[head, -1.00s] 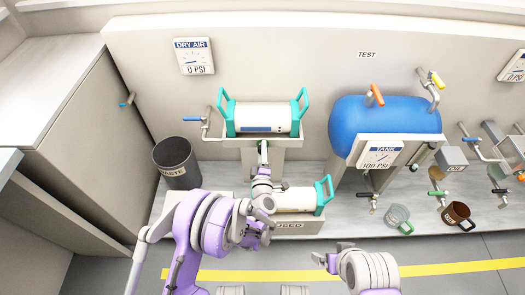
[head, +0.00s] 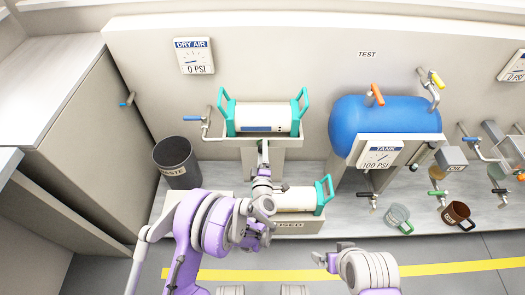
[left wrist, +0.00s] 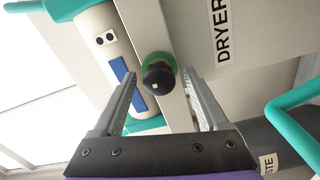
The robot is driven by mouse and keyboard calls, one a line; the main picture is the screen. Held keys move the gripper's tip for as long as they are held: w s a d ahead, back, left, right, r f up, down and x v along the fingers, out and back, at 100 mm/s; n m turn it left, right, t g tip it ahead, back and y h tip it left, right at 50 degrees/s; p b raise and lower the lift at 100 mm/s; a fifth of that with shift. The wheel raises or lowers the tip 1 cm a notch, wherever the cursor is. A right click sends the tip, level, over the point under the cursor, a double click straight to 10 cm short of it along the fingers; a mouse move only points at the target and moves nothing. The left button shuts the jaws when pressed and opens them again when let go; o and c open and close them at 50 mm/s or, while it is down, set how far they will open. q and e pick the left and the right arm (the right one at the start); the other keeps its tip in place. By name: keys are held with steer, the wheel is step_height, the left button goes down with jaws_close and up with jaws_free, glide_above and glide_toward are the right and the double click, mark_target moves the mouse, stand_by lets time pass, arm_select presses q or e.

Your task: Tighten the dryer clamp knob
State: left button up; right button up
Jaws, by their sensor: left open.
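The dryer clamp knob (left wrist: 158,78) is a small black knob with a green ring behind it, on the pale dryer stand. In the left wrist view it lies between the two grey fingers of my left gripper (left wrist: 160,88), which is open. I see gaps between the knob and both fingers. In the head view my left gripper (head: 263,152) is at the front of the dryer stand (head: 285,141) and hides the knob. A white cylinder with teal handles (head: 263,114) lies on the stand. My right gripper (head: 327,262) is low in the head view, away from the stand; its jaws are unclear.
A second white cylinder (head: 297,198) lies in the bin below, beside my left arm. A dark waste bin (head: 176,160) stands to the left.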

arm_select(q)
steer(key=s, duration=1)
steer(key=shift+s, duration=0.2)
